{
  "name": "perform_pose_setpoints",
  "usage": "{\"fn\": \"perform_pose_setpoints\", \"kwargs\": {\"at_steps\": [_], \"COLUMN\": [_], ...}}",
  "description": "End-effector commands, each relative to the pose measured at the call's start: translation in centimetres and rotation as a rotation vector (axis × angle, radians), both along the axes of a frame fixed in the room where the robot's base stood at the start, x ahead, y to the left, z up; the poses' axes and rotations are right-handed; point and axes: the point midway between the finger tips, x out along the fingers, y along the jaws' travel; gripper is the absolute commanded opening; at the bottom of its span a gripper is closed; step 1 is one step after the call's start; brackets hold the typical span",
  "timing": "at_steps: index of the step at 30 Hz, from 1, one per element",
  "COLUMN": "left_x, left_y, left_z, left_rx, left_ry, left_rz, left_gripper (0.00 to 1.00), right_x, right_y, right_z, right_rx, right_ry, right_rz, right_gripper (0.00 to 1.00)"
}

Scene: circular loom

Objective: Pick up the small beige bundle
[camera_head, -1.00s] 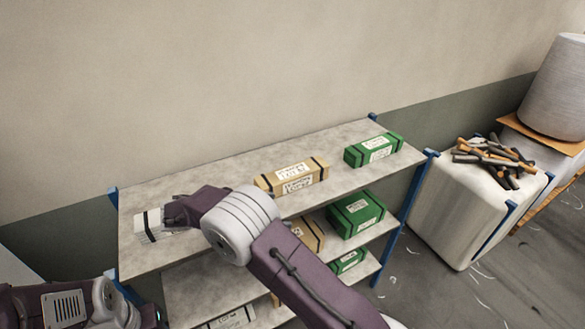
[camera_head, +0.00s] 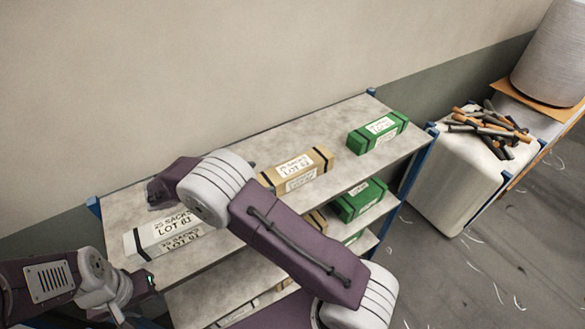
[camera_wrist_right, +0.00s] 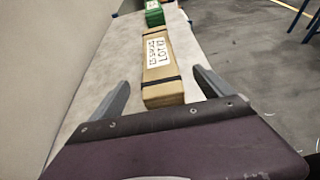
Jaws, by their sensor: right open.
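A small beige bundle (camera_head: 322,158) with dark straps and a white label lies on the top shelf, between a white bundle and a green bundle. In the right wrist view the beige bundle (camera_wrist_right: 161,92) lies lengthwise ahead, its near end between the open fingers of my right gripper (camera_wrist_right: 160,78). Nothing is held. In the head view my right gripper (camera_head: 158,192) is above the shelf's left part, behind the white bundle and left of the beige one. My left arm is at the lower left; its gripper's fingers are not clear. Another beige bundle (camera_head: 316,222) shows partly on a lower shelf.
The white bundle (camera_head: 160,236) lies at the left of the grey top shelf (camera_head: 225,240). A green bundle (camera_head: 378,132) lies at the right, with another green one (camera_head: 361,199) below. A wall stands behind. A pale block (camera_head: 448,175) with dark and orange sticks stands at right.

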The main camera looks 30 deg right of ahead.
Motion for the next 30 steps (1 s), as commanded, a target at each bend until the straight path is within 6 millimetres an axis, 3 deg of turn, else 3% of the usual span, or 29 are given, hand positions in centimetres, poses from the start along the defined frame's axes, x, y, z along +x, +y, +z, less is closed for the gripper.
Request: {"fn": "perform_pose_setpoints", "kwargs": {"at_steps": [2, 8, 14, 18, 25, 30], "left_x": [0.0, 0.0, 0.0, 0.0, 0.0, 0.0], "left_y": [0.0, 0.0, 0.0, 0.0, 0.0, 0.0], "left_z": [1.2, 1.5, 4.7, 5.0, 4.8, 4.8], "left_rx": [0.0, 0.0, 0.0, 0.0, 0.0, 0.0], "left_ry": [-0.001, -0.001, -0.001, -0.001, 0.0, 0.0], "left_rz": [0.0, 0.0, 0.0, 0.0, 0.0, 0.0], "left_gripper": [0.36, 0.36, 0.36, 0.36, 0.36, 0.36], "right_x": [0.1, 0.2, 0.5, 0.7, 0.8, 0.8], "right_y": [-1.3, -2.3, -5.4, -6.9, -7.1, -7.1], "right_z": [0.1, -0.7, -0.8, -2.0, -2.4, -2.4], "right_rx": [-0.002, 0.0, -0.002, -0.002, 0.0, 0.0], "right_ry": [0.003, 0.0, 0.005, 0.002, -0.001, -0.001], "right_rz": [-0.002, 0.0, -0.002, -0.001, 0.0, 0.0], "right_gripper": [0.91, 0.91, 0.91, 0.91, 0.91, 0.44]}}
